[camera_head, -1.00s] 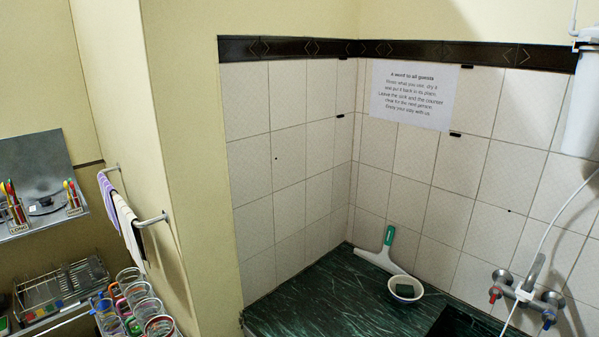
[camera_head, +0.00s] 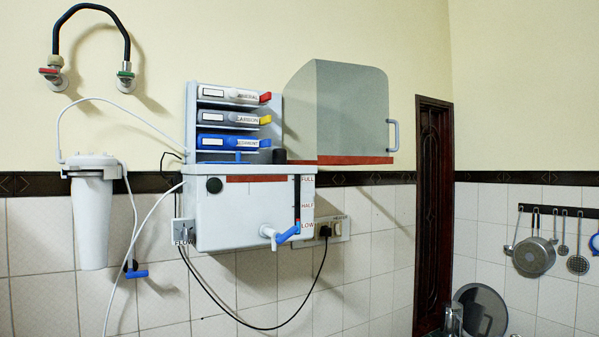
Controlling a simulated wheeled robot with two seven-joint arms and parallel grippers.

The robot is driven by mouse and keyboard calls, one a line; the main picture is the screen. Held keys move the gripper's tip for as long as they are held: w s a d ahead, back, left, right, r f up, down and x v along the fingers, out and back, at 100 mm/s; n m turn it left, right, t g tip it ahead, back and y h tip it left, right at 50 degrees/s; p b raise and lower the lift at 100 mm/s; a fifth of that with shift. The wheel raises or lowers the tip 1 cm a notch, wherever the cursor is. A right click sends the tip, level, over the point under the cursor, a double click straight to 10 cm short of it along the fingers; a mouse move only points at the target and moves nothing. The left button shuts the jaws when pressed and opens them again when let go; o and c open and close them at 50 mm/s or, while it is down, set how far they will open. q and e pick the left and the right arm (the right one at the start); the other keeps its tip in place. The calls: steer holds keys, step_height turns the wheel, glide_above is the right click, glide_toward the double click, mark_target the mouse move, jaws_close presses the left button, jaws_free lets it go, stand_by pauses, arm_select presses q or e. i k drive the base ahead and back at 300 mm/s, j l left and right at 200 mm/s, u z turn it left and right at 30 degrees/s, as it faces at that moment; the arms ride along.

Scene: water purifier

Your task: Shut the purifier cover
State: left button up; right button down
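The water purifier (camera_head: 245,215) hangs on the wall left of the middle of the head view. Its grey cover (camera_head: 352,110) stands swung open to the right, with a light blue-grey handle (camera_head: 393,135) on its right edge. A blue tap (camera_head: 285,234) sticks out below. Neither of my grippers is in view.
A white filter canister (camera_head: 92,210) with a hose hangs on the left. Black cables run below the purifier to a wall socket (camera_head: 328,228). A dark wooden door (camera_head: 432,210) is right of the cover. Pans (camera_head: 534,256) hang on the right wall.

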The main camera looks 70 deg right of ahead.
mark_target(321, 160)
steer(key=z, duration=1.7)
